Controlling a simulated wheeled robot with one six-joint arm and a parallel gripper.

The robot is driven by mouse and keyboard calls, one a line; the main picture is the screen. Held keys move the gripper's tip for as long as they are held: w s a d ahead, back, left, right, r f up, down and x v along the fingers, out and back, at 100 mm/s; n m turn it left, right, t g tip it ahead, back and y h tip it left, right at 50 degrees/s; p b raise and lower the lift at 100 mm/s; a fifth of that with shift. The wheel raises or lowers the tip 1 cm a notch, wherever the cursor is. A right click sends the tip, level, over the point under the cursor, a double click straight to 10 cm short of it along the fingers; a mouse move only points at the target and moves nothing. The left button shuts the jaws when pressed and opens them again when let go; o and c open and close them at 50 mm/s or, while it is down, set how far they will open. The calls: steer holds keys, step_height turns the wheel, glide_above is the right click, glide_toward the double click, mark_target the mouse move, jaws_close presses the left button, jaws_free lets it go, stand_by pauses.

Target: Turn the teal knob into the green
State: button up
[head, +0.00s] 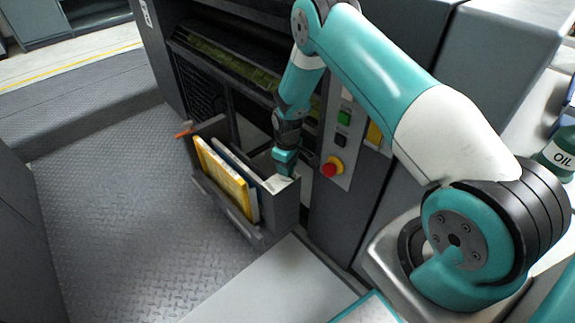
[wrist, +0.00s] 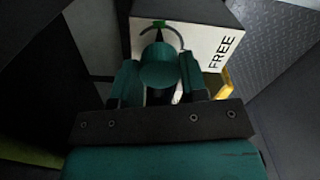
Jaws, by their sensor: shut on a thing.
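The teal knob (wrist: 158,68) is round and sits on a white panel (wrist: 205,50) lettered FREE in the wrist view. My gripper (wrist: 159,76) is shut on the knob, one finger on each side. In the head view my gripper (head: 284,165) reaches down onto the dark box's right end and hides the knob.
The open dark box (head: 282,205) holds a yellow-edged board (head: 222,176) and has an orange-red handle (head: 184,129) at left. A red button (head: 331,168) and a green button (head: 344,117) are right of my gripper. Open tread-plate floor (head: 110,200) lies left.

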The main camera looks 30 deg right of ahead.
steer(key=o, duration=0.9)
steer(key=shift+o, duration=0.2)
steer(key=shift+r, duration=0.1)
step_height(320, 180, up, 17)
steer(key=p, duration=0.2)
steer(key=shift+r+p, duration=0.15)
steer(key=shift+p, duration=0.2)
